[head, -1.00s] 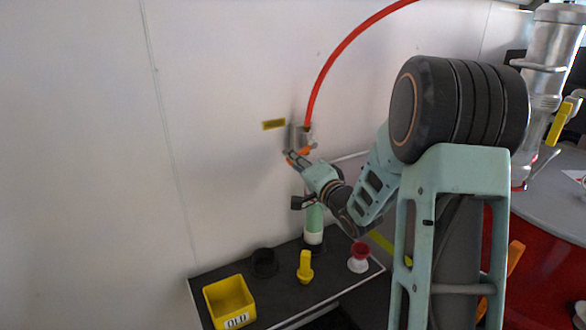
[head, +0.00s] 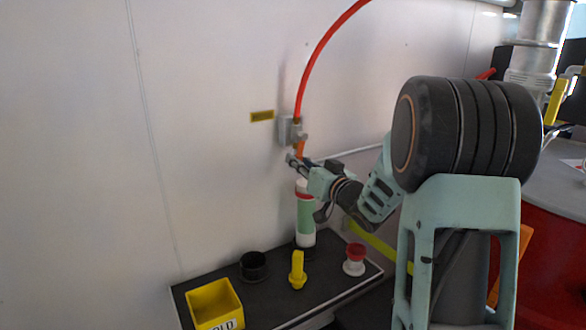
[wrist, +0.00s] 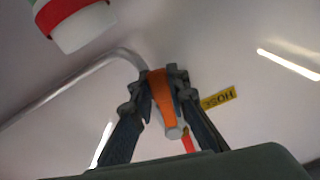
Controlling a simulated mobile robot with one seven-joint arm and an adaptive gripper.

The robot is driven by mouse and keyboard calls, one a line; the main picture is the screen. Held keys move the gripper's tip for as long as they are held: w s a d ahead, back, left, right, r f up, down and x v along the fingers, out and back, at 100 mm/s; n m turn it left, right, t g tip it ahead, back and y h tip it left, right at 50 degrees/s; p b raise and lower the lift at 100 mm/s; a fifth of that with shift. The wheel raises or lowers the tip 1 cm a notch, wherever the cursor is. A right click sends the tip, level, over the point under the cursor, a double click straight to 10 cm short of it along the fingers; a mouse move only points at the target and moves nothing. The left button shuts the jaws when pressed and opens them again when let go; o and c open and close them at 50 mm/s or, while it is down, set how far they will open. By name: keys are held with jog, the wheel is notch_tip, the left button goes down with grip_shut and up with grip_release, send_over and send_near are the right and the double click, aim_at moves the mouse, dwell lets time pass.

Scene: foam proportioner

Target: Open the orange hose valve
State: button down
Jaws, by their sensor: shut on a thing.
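The orange hose valve handle (wrist: 161,95) lies between the fingers of my gripper (wrist: 158,92) in the wrist view, with both fingers closed against its sides. In the head view the orange handle (head: 299,148) hangs below the grey valve body (head: 290,129) on the white wall, pointing roughly downward. My gripper (head: 294,160) is at the lower part of this handle, and partly hides it. A red hose (head: 318,65) rises from the valve and curves to the upper right.
A yellow label (head: 262,116) is left of the valve. Below, a dark shelf (head: 262,308) holds a yellow bin (head: 213,303), a black cup (head: 254,266), a yellow part (head: 297,270), a red-and-white part (head: 355,259) and a green-and-white cylinder (head: 305,217). A pale pipe (head: 350,152) runs right.

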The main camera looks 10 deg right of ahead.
jog(key=shift+w+d+f+n+b, duration=0.1)
jog(key=shift+d+n+b, duration=0.2)
jog(key=shift+n, duration=0.2)
jog(key=shift+w+d+f+n+b, duration=0.1)
jog(key=shift+d+n+b, duration=0.2)
jog(key=shift+n, duration=0.2)
jog(key=shift+d, duration=0.1)
jog(key=c, duration=1.8)
grip_release()
jog(key=shift+r, duration=0.1)
jog(key=shift+c, duration=0.2)
jog(key=v, duration=1.2)
